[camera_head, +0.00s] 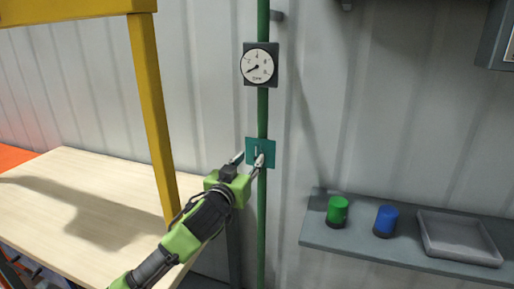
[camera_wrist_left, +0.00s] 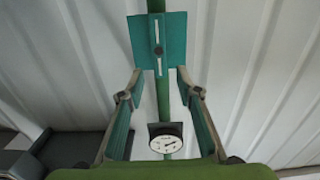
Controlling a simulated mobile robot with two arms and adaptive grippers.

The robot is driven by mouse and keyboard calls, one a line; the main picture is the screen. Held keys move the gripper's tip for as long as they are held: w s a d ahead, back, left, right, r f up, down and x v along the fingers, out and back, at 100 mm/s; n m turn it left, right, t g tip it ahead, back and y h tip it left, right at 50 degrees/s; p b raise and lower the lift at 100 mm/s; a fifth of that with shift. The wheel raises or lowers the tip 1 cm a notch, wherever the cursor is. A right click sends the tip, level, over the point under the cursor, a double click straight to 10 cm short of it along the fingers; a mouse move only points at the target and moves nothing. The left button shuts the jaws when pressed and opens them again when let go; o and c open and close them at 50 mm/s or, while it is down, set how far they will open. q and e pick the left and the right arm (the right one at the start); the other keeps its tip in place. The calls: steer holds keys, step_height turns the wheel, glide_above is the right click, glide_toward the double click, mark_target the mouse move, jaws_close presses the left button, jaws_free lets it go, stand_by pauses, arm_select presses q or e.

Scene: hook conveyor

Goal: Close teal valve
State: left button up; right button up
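The teal valve (camera_head: 267,146) is a square teal plate on a vertical green pipe (camera_head: 262,115), below a round gauge (camera_head: 258,66). In the left wrist view the valve (camera_wrist_left: 175,40) shows a white line running along the pipe and a dark centre pivot. My left gripper (camera_head: 248,163) is at the valve's lower left in the head view, its fingers spread. In the left wrist view the fingers (camera_wrist_left: 158,90) stand apart with nothing between them but the pipe and gauge behind. Whether the fingertips touch the valve I cannot tell. My right gripper is not in view.
A wooden table (camera_head: 90,200) with a yellow post (camera_head: 152,110) stands at the left. A corrugated wall is behind.

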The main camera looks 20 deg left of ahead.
mark_target(256, 152)
arm_select(q)
steer(key=w+p, duration=0.1)
steer(key=w, duration=0.6)
steer(key=shift+d, duration=0.15)
jaws_close()
